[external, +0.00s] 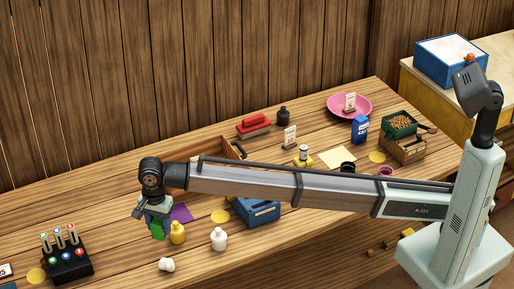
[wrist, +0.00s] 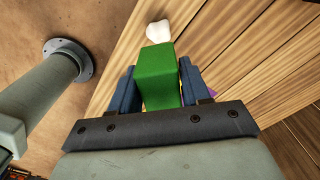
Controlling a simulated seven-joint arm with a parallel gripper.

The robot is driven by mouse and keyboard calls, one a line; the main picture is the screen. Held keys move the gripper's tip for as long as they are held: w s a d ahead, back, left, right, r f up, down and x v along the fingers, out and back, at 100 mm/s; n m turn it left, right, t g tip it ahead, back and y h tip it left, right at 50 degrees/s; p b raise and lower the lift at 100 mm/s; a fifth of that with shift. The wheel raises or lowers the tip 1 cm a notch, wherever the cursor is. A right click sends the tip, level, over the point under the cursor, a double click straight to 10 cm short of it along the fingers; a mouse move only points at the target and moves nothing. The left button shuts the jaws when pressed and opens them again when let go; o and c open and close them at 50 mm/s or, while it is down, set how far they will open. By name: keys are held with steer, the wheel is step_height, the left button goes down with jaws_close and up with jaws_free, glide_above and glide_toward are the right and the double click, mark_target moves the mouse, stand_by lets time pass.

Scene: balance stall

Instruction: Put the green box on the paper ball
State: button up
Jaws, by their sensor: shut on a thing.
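The green box (external: 158,229) is held between the fingers of my gripper (external: 155,213), at the left of the external view. My gripper is shut on it. In the wrist view the green box (wrist: 157,72) fills the space between the two blue fingers of my gripper (wrist: 158,88). The white paper ball (external: 166,265) lies on the table near its front edge, below the green box in the external view. In the wrist view the paper ball (wrist: 158,30) shows just beyond the box's far end. The box and ball look apart; the box's exact height is hard to tell.
A yellow bottle (external: 177,233) and a white bottle (external: 219,239) stand just right of my gripper. A purple sheet (external: 181,213) lies behind them. A black rack (external: 67,259) stands at the left. A blue container (external: 256,211) is further right. Table around the paper ball is clear.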

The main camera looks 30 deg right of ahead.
steer(key=shift+f, duration=5.3)
steer(key=shift+f, duration=0.15)
steer(key=o, duration=1.1)
step_height(320, 180, up, 12)
steer(key=shift+r, duration=0.15)
